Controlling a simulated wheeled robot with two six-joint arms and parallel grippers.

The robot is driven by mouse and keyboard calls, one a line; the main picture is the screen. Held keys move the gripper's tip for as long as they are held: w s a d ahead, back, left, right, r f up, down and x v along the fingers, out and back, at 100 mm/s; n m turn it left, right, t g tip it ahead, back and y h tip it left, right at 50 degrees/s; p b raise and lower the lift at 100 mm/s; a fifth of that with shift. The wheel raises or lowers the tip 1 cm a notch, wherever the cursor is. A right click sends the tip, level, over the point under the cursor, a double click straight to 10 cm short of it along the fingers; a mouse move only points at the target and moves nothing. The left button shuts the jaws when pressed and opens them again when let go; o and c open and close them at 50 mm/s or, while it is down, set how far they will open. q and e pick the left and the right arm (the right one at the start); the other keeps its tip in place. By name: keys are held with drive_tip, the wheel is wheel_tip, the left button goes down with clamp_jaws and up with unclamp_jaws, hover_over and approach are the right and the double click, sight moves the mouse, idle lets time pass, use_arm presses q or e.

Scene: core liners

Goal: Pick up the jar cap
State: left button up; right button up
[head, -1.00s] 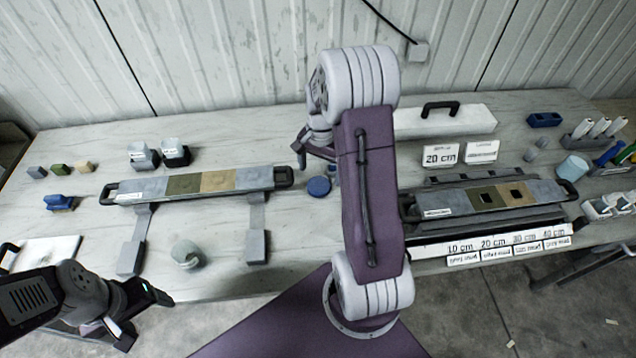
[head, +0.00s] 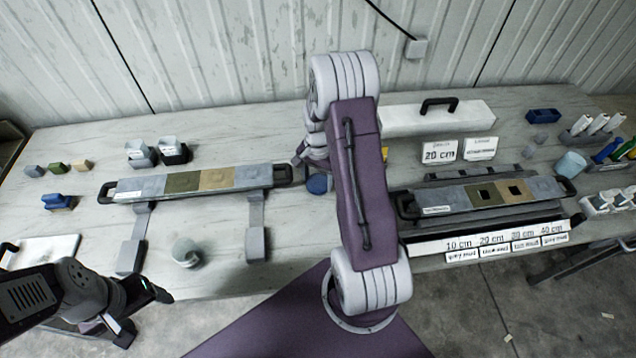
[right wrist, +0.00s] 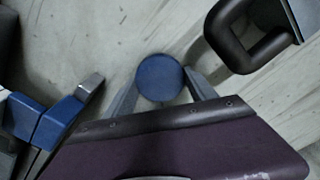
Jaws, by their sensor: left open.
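The jar cap is a round blue disc (head: 317,184) on the table, just right of the long sample holder and partly behind my right arm. It also shows in the right wrist view (right wrist: 159,78), between the two grey fingers of my right gripper (right wrist: 162,88). A fingertip lies close to each side of the cap; I cannot tell whether they touch it. In the head view my right gripper is mostly hidden by its own arm, just above and left of the cap. My left gripper (head: 140,310) is open and empty at the front left, away from the cap.
The sample holder (head: 236,180) has a dark end handle near the cap, also in the right wrist view (right wrist: 245,50). A blue and grey item (right wrist: 60,115) lies left in that view. A jar (head: 187,253) stands front left. Another holder (head: 480,196) is at right.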

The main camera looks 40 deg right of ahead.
sight(318, 181)
drive_tip(key=shift+c, duration=0.8)
drive_tip(key=shift+r, duration=0.1)
drive_tip(key=shift+w+r, duration=0.1)
drive_tip(key=shift+r, duration=0.2)
wheel_tip(318, 181, up, 3)
drive_tip(key=shift+r, duration=0.1)
drive_tip(key=s+d+r, duration=0.4)
drive_tip(key=d+r, duration=0.3)
drive_tip(key=d, duration=0.3)
drive_tip(key=shift+s+d+b, duration=0.3)
drive_tip(key=shift+s+d, duration=0.05)
drive_tip(key=shift+s, duration=0.05)
